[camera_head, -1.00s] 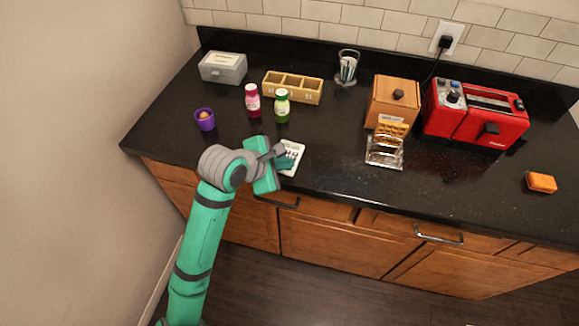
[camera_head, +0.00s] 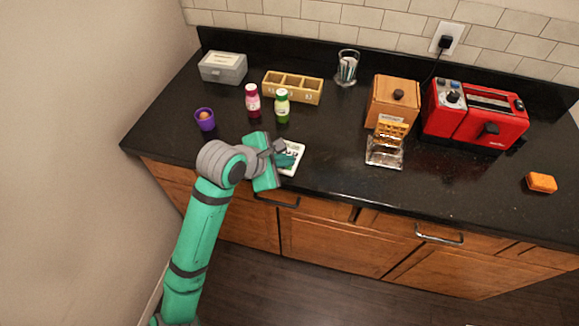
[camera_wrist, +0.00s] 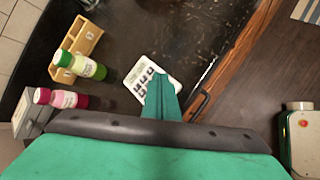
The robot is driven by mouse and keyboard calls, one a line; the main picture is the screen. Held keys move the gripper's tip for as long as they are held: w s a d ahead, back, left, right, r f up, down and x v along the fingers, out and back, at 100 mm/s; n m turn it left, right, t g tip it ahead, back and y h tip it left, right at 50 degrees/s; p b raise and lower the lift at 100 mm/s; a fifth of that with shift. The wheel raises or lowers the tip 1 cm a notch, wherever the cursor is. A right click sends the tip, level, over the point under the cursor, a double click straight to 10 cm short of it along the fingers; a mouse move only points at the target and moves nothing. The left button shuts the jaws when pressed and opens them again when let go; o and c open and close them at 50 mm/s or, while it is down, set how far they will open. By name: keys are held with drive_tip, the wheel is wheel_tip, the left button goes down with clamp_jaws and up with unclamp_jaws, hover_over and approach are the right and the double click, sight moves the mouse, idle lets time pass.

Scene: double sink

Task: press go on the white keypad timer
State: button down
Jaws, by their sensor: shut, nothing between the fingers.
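The white keypad timer (camera_head: 294,150) lies flat on the black counter near its front edge, with dark keys on its face. My gripper (camera_head: 290,160) is shut and empty, its fingertips over the timer in the head view. In the wrist view, the timer (camera_wrist: 136,76) shows beyond the shut fingers (camera_wrist: 161,84), which cover its near right part. I cannot tell whether the fingertips touch a key, and the key labels are too small to read.
A green bottle (camera_head: 282,106) and a pink bottle (camera_head: 252,101) stand behind the timer, with a purple cup (camera_head: 205,119) to the left. A clear rack (camera_head: 385,152) stands to the right. A red toaster (camera_head: 475,114) and orange sponge (camera_head: 541,182) are farther right.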

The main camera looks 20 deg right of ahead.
sight(286, 171)
drive_tip(key=shift+r, duration=2.5)
